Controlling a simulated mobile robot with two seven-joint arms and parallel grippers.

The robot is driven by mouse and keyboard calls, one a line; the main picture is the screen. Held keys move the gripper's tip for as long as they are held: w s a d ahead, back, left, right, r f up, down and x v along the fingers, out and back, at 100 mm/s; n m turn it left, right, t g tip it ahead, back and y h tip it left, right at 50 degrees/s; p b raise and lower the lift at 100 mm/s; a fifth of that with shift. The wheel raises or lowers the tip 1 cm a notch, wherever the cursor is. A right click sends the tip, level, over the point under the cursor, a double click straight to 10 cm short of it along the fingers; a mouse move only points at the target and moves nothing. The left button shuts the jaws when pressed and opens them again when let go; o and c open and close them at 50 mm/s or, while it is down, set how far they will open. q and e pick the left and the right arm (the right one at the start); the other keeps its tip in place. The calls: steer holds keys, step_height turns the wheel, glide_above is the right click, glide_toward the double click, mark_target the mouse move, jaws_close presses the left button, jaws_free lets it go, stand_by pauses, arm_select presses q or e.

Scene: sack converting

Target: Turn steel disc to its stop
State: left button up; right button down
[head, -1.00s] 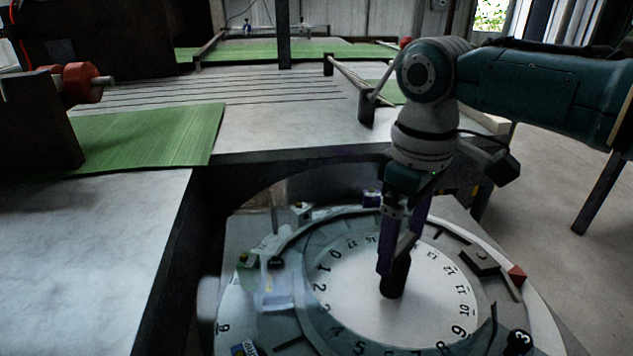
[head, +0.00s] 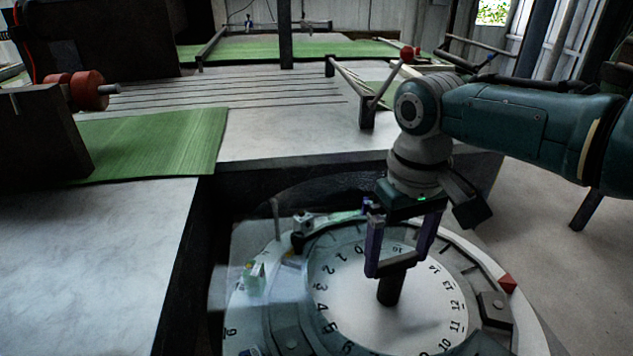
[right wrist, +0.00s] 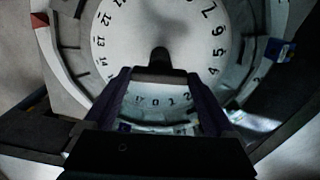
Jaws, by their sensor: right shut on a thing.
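The pale steel disc (head: 350,295) lies flat with numbers around its rim, inside a grey ring (head: 290,315). A black knob (head: 390,291) stands upright near its middle. My right gripper (head: 393,266) is over the disc from above, shut on the knob's top, with a finger on either side. In the right wrist view the gripper (right wrist: 160,75) reaches the dark knob (right wrist: 160,57), and the disc (right wrist: 185,35) shows beyond. The fingers hide part of the disc's far numbers. I cannot tell which block is the stop. My left gripper is not in view.
A red wedge (head: 507,283) and a grey block (head: 495,308) sit on the right of the ring. A small green-topped block (head: 253,275) is at its left. A pale table (head: 120,260) with a green sheet (head: 150,143) lies to the left.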

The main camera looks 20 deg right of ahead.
steer(key=shift+a+r+m+p, duration=0.1)
steer(key=shift+m+p, duration=0.85)
steer(key=shift+m, duration=1.25)
steer(key=shift+m+p, duration=0.6)
steer(key=shift+m, duration=2)
steer(key=shift+m+p, duration=0.3)
steer(key=shift+m, duration=5.1)
jaws_free()
